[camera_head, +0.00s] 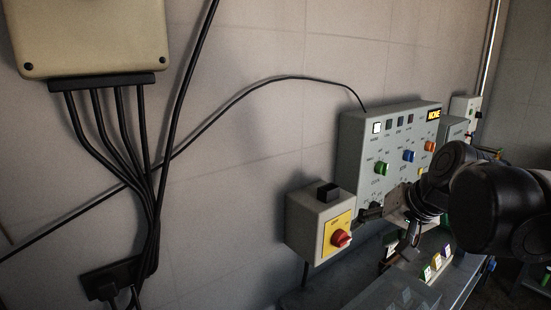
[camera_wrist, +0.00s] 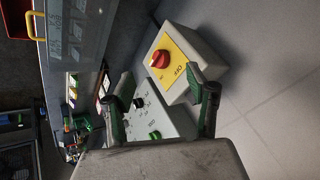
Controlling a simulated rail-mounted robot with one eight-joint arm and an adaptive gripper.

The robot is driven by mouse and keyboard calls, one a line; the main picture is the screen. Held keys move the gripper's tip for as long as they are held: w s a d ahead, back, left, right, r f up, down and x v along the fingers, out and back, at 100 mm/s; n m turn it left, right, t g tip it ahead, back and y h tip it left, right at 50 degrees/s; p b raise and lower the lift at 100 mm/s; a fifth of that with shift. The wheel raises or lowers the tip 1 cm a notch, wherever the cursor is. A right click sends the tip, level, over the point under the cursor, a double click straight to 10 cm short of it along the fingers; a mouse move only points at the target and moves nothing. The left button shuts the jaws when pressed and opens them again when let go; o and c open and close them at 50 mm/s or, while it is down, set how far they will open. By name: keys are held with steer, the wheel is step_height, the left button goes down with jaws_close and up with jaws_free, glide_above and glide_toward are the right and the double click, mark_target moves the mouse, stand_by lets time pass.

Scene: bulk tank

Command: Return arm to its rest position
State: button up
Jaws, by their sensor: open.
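My gripper (camera_head: 390,220) is at the right of the head view, in front of the lower part of a grey control panel (camera_head: 352,140). My dark arm reaches in from the right edge. In the wrist view, my gripper (camera_wrist: 162,100) has its two fingers spread apart with nothing between them. Beyond the fingers are the grey panel (camera_wrist: 172,122) with a black knob and a green knob, and a grey switch box (camera_wrist: 215,66) with a yellow plate and red rotary knob. The switch box also shows in the head view (camera_head: 300,228), left of my gripper. I cannot tell whether a finger touches either box.
A beige box (camera_head: 90,40) with thick black cables (camera_head: 125,150) is on the wall at left. A bench (camera_head: 375,290) runs below the panel, with small coloured labelled pieces (camera_head: 436,265) on it. In the wrist view, a red-and-yellow bin (camera_wrist: 38,22) is at upper left.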

steer(key=s+f+n+h, duration=0.1)
steer(key=s+f, duration=0.3)
steer(key=s, duration=0.3)
steer(key=s+f+n+h, duration=0.2)
steer(key=s+f, duration=0.2)
steer(key=s, duration=0.3)
steer(key=shift+s+a+f, duration=0.15)
steer(key=shift+s+a, duration=0.1)
steer(key=shift+s, duration=0.1)
